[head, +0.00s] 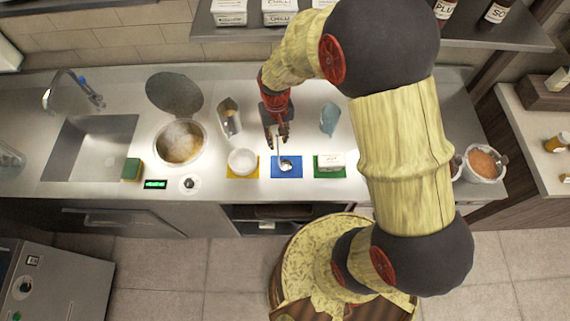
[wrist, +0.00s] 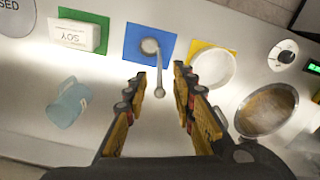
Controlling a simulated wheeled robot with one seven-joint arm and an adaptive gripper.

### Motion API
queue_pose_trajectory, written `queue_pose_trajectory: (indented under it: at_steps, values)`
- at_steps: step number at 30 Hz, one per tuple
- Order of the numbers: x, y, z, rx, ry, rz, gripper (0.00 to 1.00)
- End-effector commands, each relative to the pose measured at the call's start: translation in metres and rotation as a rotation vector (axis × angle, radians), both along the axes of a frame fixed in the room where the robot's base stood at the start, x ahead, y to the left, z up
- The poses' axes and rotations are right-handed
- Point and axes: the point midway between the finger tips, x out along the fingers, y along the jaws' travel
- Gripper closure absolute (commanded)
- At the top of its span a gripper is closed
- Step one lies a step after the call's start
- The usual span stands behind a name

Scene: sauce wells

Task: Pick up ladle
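The ladle (head: 286,164) is a small metal one. Its bowl rests on the blue mat (head: 293,173), and its handle points back toward my gripper. In the wrist view the ladle (wrist: 150,47) has its bowl on the blue mat (wrist: 131,50) and its handle end (wrist: 159,92) lies between my fingers. My gripper (head: 278,141) is above the counter just behind the mat. In the wrist view my gripper (wrist: 163,80) is open, with one finger on each side of the handle and a gap on both sides.
A white bowl (head: 242,161) on a yellow mat (head: 231,174) and a white SOY box (head: 330,160) on a green mat (head: 320,173) flank the ladle. A blue jug (head: 329,118) and a metallic container (head: 229,117) stand behind. A steaming pot (head: 181,157) is further left.

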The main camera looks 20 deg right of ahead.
Motion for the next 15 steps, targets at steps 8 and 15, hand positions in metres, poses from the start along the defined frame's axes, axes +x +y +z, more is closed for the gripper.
queue_pose_trajectory:
  at_steps: [8,15]
  values:
    - [0.0001,0.0,0.0003,0.0,0.0,0.0,0.92]
    - [0.0001,0.0,0.0003,0.0,0.0,0.0,1.0]
